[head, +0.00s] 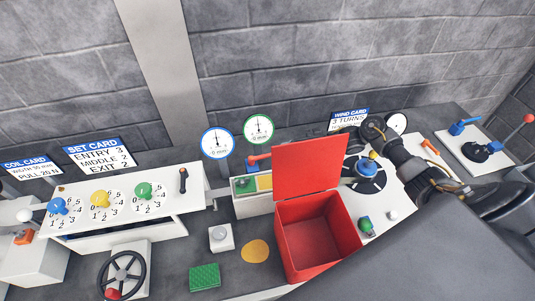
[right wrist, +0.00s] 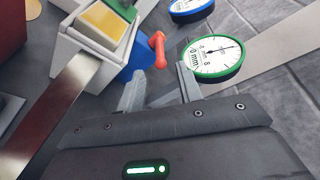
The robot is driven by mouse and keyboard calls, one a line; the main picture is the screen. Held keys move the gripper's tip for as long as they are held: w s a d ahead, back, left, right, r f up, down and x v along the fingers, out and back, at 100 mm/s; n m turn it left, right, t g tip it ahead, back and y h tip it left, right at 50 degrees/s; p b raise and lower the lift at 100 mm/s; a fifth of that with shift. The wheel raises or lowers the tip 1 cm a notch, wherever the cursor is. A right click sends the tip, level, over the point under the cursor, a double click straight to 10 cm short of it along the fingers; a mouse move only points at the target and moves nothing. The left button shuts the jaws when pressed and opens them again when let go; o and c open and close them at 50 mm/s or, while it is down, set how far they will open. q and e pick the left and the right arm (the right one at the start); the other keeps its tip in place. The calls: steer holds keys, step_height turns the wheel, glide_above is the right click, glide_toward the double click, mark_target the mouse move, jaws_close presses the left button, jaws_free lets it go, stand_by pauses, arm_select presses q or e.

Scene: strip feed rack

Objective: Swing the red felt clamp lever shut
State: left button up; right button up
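The red clamp lever (head: 260,158) stands at the back of the feed unit, left of the raised red lid. In the right wrist view the red lever (right wrist: 158,50) sticks up beside a blue part, beyond my fingertips. My right gripper (right wrist: 162,85) is open, its two grey fingers apart with nothing visible between them; the lever looks apart from them. In the head view my right arm comes in from the right, and its gripper is hidden behind the red lid. My left gripper is not in view.
Blue (head: 217,144) and green (head: 258,129) rimmed gauges are behind the lever. A white dial panel (head: 125,212) stands left; a black handwheel (head: 121,275) is front left.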

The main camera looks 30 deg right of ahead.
mark_target(267, 155)
steer(key=p+x, duration=0.1)
steer(key=x, duration=0.7)
steer(key=shift+p, duration=0.35)
jaws_close()
